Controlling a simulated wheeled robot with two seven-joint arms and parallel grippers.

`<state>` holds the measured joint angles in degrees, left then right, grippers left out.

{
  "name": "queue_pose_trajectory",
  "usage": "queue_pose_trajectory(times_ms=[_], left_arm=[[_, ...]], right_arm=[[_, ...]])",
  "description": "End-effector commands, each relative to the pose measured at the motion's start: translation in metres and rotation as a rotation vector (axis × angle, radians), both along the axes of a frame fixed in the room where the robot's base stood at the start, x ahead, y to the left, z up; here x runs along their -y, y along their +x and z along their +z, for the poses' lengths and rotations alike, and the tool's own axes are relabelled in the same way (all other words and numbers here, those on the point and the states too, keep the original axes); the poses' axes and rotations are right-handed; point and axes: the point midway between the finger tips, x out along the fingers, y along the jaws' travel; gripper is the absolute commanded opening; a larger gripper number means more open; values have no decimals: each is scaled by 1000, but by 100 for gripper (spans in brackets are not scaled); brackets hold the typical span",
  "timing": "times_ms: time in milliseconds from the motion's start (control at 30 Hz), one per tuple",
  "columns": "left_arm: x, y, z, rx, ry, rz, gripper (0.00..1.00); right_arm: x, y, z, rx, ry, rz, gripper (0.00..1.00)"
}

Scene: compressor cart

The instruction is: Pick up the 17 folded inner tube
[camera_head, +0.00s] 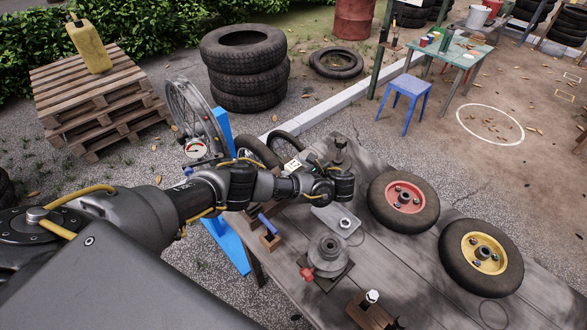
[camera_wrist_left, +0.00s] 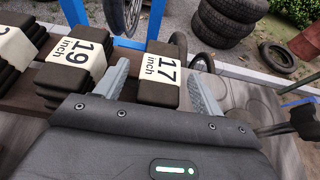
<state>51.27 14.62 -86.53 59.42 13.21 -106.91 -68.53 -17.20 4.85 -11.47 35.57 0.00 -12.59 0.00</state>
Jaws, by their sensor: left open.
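The 17 folded inner tube (camera_wrist_left: 152,92) is a dark folded bundle with a white band reading "17 inch", in the middle of the left wrist view. My left gripper (camera_wrist_left: 158,70) is open, with one grey finger on each side of this bundle. I cannot tell whether the fingers touch it. In the head view my left arm reaches over the workbench, and its fingers cannot be made out there. My right gripper is in neither view.
A 19 inch folded tube (camera_wrist_left: 78,62) lies just left of the left finger, with another labelled bundle (camera_wrist_left: 18,48) beyond. The bench (camera_head: 440,300) carries a red-hubbed wheel (camera_head: 404,197), a yellow-hubbed wheel (camera_head: 481,257) and a grey clamp-like tool (camera_head: 328,256). A blue stand (camera_head: 222,130) stands behind.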

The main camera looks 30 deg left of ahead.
Motion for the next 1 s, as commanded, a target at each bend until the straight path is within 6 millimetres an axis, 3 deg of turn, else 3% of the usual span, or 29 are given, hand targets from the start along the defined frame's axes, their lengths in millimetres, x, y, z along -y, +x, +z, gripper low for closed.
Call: queue_pose_trajectory(times_ms=[100,533,800,1000], left_arm=[[0,0,0,0,0,0,66],[1,0,0,0,0,0,10],[1,0,2,1,0,0,10],[1,0,12,1,0,2,10]], right_arm=[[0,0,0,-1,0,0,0],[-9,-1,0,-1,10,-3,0],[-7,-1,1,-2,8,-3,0],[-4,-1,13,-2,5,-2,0]])
